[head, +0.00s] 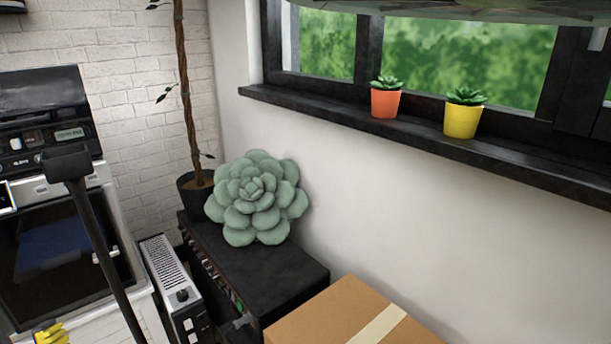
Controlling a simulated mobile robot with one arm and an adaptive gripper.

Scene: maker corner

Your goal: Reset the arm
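My gripper does not show in the head view, and I see no part that is surely my arm. Its pose and whether it holds anything cannot be seen. A dark slanted bar (103,245) with a blocky top crosses the left side; I cannot tell what it belongs to.
A cardboard box (322,315) stands at the bottom, near a black cabinet (283,272) bearing a green succulent-shaped object (255,198). A potted plant (198,190) stands behind. Orange (386,104) and yellow (462,121) pots sit on the sill. A machine (65,235) is at left.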

